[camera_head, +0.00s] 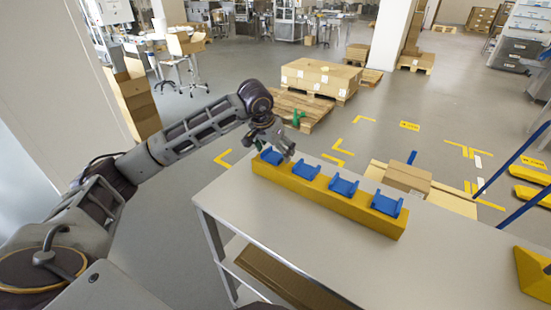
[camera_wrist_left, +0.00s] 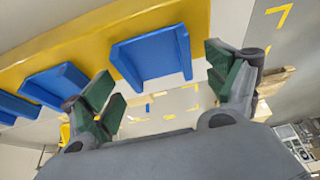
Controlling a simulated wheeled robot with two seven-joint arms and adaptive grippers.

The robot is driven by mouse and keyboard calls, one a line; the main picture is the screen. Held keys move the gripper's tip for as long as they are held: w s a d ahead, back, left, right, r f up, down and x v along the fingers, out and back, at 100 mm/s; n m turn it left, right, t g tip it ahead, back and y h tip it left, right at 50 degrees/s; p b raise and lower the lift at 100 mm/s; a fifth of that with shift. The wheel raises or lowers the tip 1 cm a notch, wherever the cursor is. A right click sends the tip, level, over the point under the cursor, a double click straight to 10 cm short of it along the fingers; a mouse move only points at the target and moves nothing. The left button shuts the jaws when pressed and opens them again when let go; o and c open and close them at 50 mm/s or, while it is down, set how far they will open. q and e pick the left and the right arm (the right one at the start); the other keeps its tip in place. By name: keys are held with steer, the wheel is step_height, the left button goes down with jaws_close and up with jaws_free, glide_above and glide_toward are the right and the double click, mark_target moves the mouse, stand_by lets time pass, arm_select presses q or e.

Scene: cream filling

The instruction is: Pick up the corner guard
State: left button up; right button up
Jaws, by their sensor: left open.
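Several blue U-shaped corner guards stand in a row on a long yellow block (camera_head: 330,200). The end corner guard (camera_head: 271,157) is at the left end of the row; in the left wrist view it (camera_wrist_left: 152,55) appears nearest the gap between my fingers. Other guards are a second one (camera_head: 306,170), a third (camera_head: 343,186) and one at the right end (camera_head: 386,204). My left gripper (camera_head: 279,140), with green finger pads, is open and empty beside the end guard. It also shows in the left wrist view (camera_wrist_left: 163,90). My right gripper is out of view.
The yellow block lies on a grey table (camera_head: 300,235) with a lower shelf. A yellow piece (camera_head: 535,272) is at the table's right. Cardboard boxes (camera_head: 407,178) and a blue rail (camera_head: 515,155) stand beyond the table. The tabletop in front of the block is clear.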

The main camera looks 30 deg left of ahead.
mark_target(275, 156)
arm_select(q)
steer(key=shift+c, duration=0.5)
steer(key=c, duration=1)
steer(key=shift+r, duration=0.15)
steer(key=shift+r+b, duration=0.45)
steer(key=shift+r, duration=4.45)
steer(key=shift+s+f, duration=0.1)
